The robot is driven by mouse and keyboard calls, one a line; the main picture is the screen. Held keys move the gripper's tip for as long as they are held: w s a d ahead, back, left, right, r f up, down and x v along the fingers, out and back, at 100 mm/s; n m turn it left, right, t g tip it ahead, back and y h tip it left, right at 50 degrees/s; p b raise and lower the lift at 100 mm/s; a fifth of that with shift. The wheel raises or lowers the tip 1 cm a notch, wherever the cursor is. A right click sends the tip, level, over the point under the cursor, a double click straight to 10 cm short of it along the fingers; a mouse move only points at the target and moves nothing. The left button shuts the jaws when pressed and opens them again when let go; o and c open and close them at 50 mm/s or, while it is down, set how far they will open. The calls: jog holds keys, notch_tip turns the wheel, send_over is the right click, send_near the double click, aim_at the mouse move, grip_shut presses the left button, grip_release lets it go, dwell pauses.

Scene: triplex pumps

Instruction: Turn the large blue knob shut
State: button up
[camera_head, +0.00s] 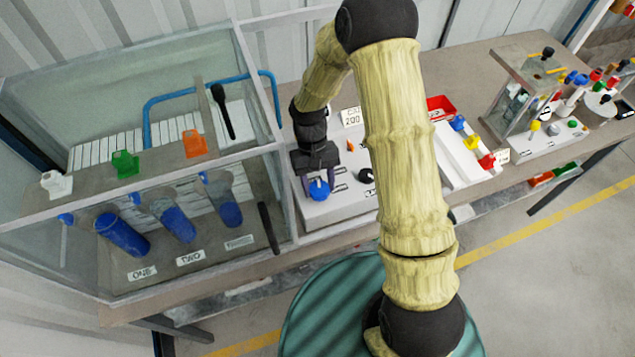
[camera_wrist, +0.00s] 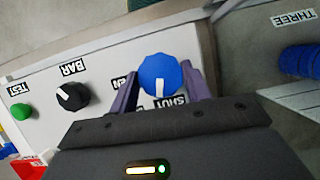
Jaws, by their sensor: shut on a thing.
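The large blue knob (camera_head: 319,189) is on the white control panel (camera_head: 345,207), near its left end. In the wrist view the blue knob (camera_wrist: 161,78) has a white pointer mark at its lower edge, close to the SHUT label (camera_wrist: 172,101). Another label beside it is partly hidden. My gripper (camera_head: 320,183) reaches down to the knob from behind. In the wrist view its purple fingers (camera_wrist: 165,88) stand on either side of the knob, shut on it. The fingertips hide part of the panel around the knob.
A black BAR knob (camera_wrist: 72,96) and a green TEST button (camera_wrist: 22,111) sit on the same panel. A glass-walled case (camera_head: 150,170) with blue pumps stands close on the left. A white tray with coloured parts (camera_head: 465,150) lies to the right.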

jog(key=shift+a+r+n+t+h, duration=0.15)
jog(key=shift+n+t+h, duration=0.25)
jog(key=shift+n, duration=1.1)
jog(key=o, duration=1)
jog(key=b+v, duration=0.1)
jog(key=v, duration=1)
jog(key=b+v, duration=0.1)
jog(key=v, duration=0.5)
jog(key=shift+w+a+b, duration=0.2)
jog(key=shift+w+b, duration=0.1)
jog(key=shift+b, duration=0.05)
jog(key=shift+d, duration=0.1)
